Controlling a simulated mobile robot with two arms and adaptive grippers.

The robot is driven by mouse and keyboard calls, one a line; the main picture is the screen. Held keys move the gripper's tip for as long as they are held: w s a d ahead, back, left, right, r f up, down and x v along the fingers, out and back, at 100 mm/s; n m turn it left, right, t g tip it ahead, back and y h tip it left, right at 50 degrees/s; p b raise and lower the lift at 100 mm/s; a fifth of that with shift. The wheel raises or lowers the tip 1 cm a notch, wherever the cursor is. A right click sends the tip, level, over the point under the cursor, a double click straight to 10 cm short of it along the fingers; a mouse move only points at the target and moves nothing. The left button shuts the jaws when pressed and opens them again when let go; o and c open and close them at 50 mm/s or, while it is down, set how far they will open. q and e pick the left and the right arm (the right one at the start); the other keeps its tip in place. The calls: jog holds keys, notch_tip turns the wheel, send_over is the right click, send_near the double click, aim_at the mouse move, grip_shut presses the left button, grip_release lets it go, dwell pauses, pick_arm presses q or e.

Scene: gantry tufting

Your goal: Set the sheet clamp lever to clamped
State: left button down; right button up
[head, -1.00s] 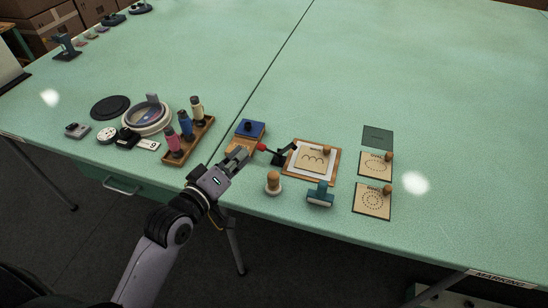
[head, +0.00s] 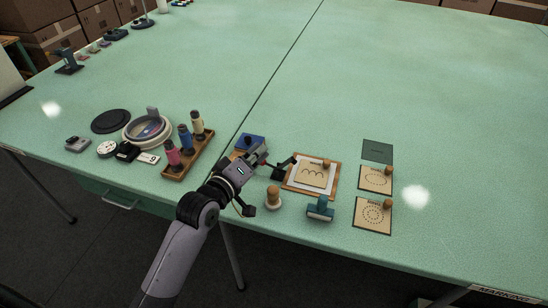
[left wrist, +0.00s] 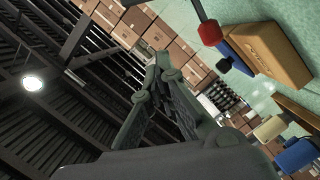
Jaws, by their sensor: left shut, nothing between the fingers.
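The sheet clamp lever (head: 284,163) is a dark arm at the left edge of the wooden board (head: 288,182) that carries a sheet (head: 312,174). My left gripper (head: 258,151) is shut and empty, just left of the lever. Its closed fingers also show in the left wrist view (left wrist: 163,70). I cannot tell whether it touches the lever. My right gripper is not in view.
A blue pad with a wooden block (left wrist: 268,52) is close behind my left gripper. A spool rack (head: 174,175) stands to the left. A wooden-knobbed stamp (head: 273,198) and a teal stamp (head: 320,209) stand in front of the board.

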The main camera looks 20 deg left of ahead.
pick_arm(q)
jog(key=d+f, duration=0.1)
jog(key=w+d+f, duration=0.1)
jog(key=shift+w+d, duration=0.25)
jog(key=shift+d, duration=0.05)
jog(key=shift+d+f, duration=0.3)
jog(key=shift+d, duration=0.2)
